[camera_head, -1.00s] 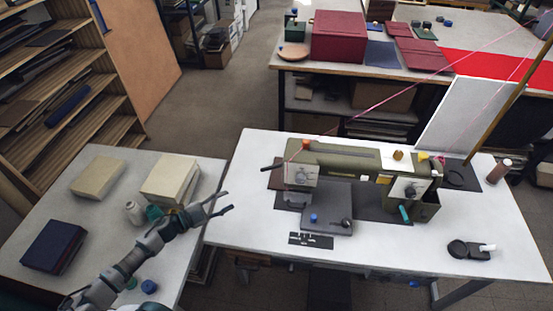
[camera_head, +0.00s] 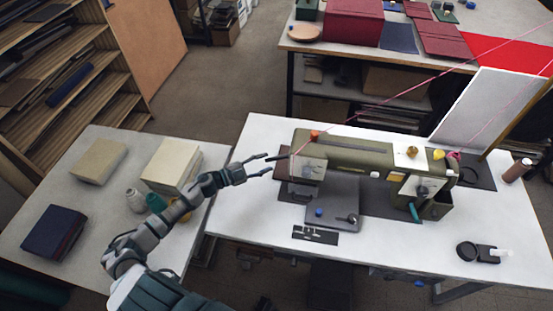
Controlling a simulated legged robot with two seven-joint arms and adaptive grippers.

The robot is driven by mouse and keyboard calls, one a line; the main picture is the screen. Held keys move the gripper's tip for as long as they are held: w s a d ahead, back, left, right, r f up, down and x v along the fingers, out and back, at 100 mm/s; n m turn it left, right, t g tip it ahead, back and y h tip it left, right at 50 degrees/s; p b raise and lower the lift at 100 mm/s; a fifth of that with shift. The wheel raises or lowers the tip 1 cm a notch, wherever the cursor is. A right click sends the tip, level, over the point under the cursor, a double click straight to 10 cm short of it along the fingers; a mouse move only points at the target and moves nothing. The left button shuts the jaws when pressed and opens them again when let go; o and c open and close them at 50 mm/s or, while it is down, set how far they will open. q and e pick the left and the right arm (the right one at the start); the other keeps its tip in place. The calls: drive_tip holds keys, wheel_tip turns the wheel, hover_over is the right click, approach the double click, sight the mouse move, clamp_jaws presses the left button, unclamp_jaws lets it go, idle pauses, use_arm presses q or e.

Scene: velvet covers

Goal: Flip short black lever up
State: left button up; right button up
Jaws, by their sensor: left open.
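The olive-green sewing machine (camera_head: 350,150) stands on the white table. A short black lever (camera_head: 279,157) sticks out to the left from the machine's left end. Another small black lever (camera_head: 352,218) sits on the grey plate in front of the machine; I cannot tell which one the task names. My left gripper (camera_head: 269,163) is open and empty, with its two fingers pointing right. Its fingertips are close to the outer end of the left lever; I cannot tell whether they touch it. My right gripper is not in view.
A teal-handled part (camera_head: 414,212) and a black-and-white tool (camera_head: 482,252) are at the right. A pink thread (camera_head: 400,103) runs above the machine. The white table's front left is clear.

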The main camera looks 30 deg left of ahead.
sight(274, 160)
use_arm(q)
drive_tip(key=shift+w+d+f, duration=0.1)
drive_tip(key=shift+w, duration=1.05)
drive_tip(key=shift+w+d+f, duration=0.1)
drive_tip(key=shift+w+d, duration=0.05)
drive_tip(key=shift+w, duration=0.2)
drive_tip(key=shift+w+d, duration=0.15)
drive_tip(key=shift+d, duration=0.15)
drive_tip(key=shift+w+d, duration=0.1)
drive_tip(key=shift+d, duration=0.75)
drive_tip(key=shift+d+r, duration=0.25)
drive_tip(key=shift+d, duration=0.2)
drive_tip(key=shift+c, duration=0.4)
drive_tip(key=c, duration=0.4)
drive_tip(key=shift+a, duration=0.3)
clamp_jaws()
drive_tip(key=shift+a+f, duration=0.15)
drive_tip(key=shift+a, duration=0.1)
drive_tip(key=shift+a+f, duration=0.1)
drive_tip(key=shift+a, duration=0.1)
drive_tip(key=shift+d, duration=0.15)
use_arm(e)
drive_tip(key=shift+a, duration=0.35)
